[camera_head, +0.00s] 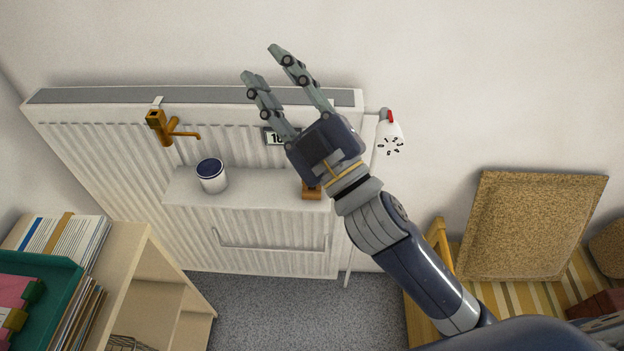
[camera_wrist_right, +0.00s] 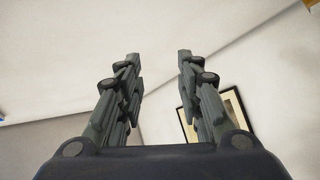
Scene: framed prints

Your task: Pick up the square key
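An orange-brown piece (camera_head: 160,127) with a square block and a thin side arm hangs from a white hook near the radiator's top left. It may be the square key, but I cannot tell for sure. My right gripper (camera_head: 262,62) is raised in front of the radiator's top edge, to the right of that piece and apart from it. Its fingers are spread with nothing between them. My left gripper is not in view.
A white radiator (camera_head: 100,150) has a shelf with a dark-topped white cup (camera_head: 212,178) and a small brown object (camera_head: 311,192), partly hidden by my arm. A white valve (camera_head: 388,138) is at right. A bookcase (camera_head: 150,250) stands lower left; a cork-like panel (camera_head: 530,225) leans right.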

